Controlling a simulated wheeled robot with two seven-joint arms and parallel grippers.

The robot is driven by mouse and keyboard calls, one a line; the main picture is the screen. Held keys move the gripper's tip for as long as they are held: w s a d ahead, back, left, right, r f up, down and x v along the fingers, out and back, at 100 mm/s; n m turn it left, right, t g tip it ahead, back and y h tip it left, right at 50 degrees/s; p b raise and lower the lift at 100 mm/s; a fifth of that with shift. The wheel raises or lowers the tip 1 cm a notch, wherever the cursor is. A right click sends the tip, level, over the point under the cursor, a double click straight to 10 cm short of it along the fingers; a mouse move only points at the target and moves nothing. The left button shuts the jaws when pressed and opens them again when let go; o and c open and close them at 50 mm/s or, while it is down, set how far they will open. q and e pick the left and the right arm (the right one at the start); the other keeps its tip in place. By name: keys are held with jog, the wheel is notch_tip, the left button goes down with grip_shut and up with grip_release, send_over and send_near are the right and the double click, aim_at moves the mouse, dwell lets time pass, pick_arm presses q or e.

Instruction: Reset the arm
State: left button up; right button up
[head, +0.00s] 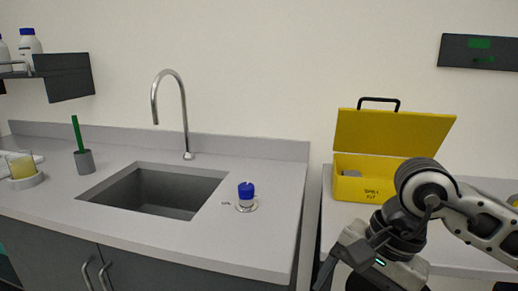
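My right arm comes in from the right in the head view, in front of the right-hand counter. Its gripper (338,278) points down and to the left at the lower edge, beside the gap between the two counters. Its fingertips are partly cut off by the picture's edge, so I cannot tell how far apart they are. I see nothing held in the visible part. My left arm and gripper are not in view.
A sink (160,190) with a tall tap (184,115) is in the left counter. A blue-capped item (246,193) stands right of it. A green-handled tool (78,135) stands in a grey holder. An open yellow box (362,188) sits on the right counter, behind my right arm.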

jog(key=s+a+m+g+y, duration=0.25)
jog(key=s+a+y, duration=0.25)
jog(key=a, duration=0.3)
jog(key=s+a+r+m+y, duration=0.2)
jog(key=a+r+m+y, duration=0.4)
jog(key=a+m+y, duration=0.35)
jog(key=w+d+f+m+t+h, duration=0.5)
jog(key=m+t, duration=0.5)
jog(key=m, duration=0.8)
jog(key=w+d+f+m+t+h, duration=0.2)
jog(key=w+d+f+m+t, duration=0.6)
jog(key=m, duration=1)
jog(key=s+d+f+m+g+h, duration=0.2)
jog(key=s+f+m+h, duration=0.2)
jog(key=f, duration=0.5)
jog(key=s+d+f+m+g+h, duration=0.3)
jog(key=s+f+m+h, duration=0.1)
jog(key=s+f+m, duration=0.5)
jog(key=shift+s+d+f, duration=0.15)
jog(key=shift+s+f, duration=0.2)
jog(key=shift+s, duration=0.25)
jog(key=shift+c, duration=0.4)
